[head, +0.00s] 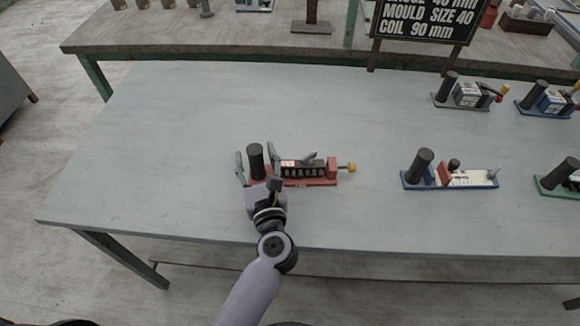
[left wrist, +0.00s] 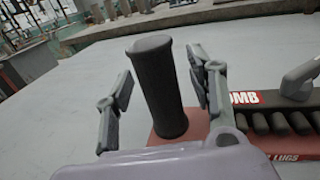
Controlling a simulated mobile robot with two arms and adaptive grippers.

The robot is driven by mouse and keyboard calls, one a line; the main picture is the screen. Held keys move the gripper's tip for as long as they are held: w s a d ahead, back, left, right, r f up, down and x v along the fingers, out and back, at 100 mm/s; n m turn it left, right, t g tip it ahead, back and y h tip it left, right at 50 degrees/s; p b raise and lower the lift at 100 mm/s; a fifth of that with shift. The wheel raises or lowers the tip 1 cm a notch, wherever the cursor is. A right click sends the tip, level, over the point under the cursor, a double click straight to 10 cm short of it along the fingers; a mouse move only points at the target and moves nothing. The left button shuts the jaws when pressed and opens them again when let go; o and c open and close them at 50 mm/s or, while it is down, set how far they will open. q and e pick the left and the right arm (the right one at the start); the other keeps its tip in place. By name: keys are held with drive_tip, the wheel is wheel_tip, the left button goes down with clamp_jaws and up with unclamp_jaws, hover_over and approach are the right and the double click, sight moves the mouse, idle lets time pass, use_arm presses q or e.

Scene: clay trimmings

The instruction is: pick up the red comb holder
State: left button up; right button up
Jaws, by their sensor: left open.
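The red comb holder (head: 318,182) lies on the grey table in the head view. It has a red base, a dark upright cylindrical post (head: 256,162) at its left end, a black toothed comb, and a yellow knob at its right end. My left gripper (head: 256,156) is open, with one finger on each side of the post. In the left wrist view the post (left wrist: 158,88) stands between the two open fingers (left wrist: 160,100), with gaps visible, and the red base (left wrist: 185,132) shows behind the palm. My right gripper is not in view.
A blue-based holder (head: 450,180) stands to the right on the same table (head: 190,120). Others stand farther right and back, one with a green base (head: 560,180). A black sign (head: 425,20) stands at the back. The table's left part is clear.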

use_arm(q)
drive_tip(key=shift+c, duration=0.6)
clamp_jaws()
